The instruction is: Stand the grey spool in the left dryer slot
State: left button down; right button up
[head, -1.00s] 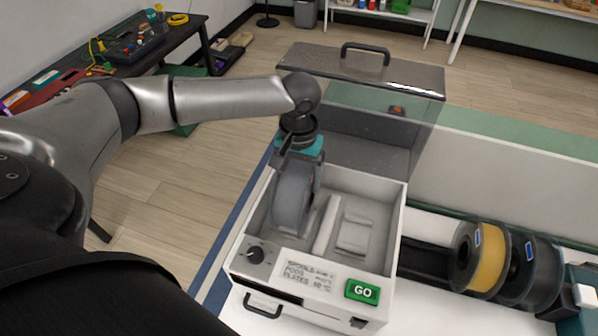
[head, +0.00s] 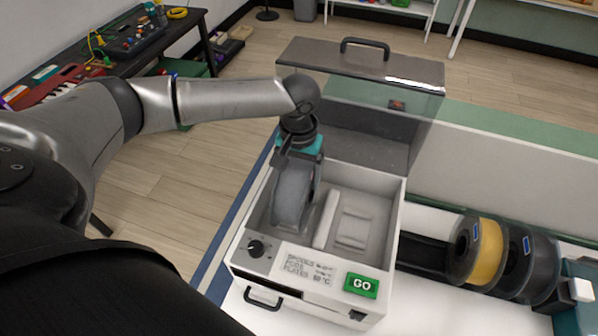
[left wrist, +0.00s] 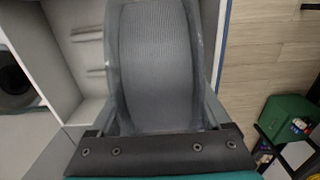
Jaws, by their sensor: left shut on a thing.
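The grey spool (head: 293,197) stands upright inside the left slot of the white dryer box (head: 240,238). In the left wrist view the spool (left wrist: 155,60) fills the middle, between the fingers. My left gripper (head: 297,165) comes down from above and is shut on the top of the spool. The spool's lower edge is hard to see, so I cannot tell if it touches the slot floor. The right slot (head: 353,225) is empty, beyond a white divider (head: 326,219). The dryer's clear lid (head: 365,120) stands open at the back. My right gripper is not in view.
A yellow spool (head: 477,250) and a dark spool (head: 527,265) stand to the right of the dryer. The dryer's front has a dark knob (head: 257,248) and a green GO button (head: 361,285). A dark side table (head: 120,65) with tools stands at the far left.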

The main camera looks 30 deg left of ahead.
pick_arm(q)
jog(key=shift+w, duration=0.1)
jog(key=shift+c, duration=1)
grip_release()
jog(key=shift+o, duration=1)
jog(key=shift+f, duration=0.1)
notch_tip(320, 180, up, 16)
jog(key=shift+f+p, duration=0.25)
jog(key=shift+p, duration=0.35)
jog(key=shift+s, duration=0.2)
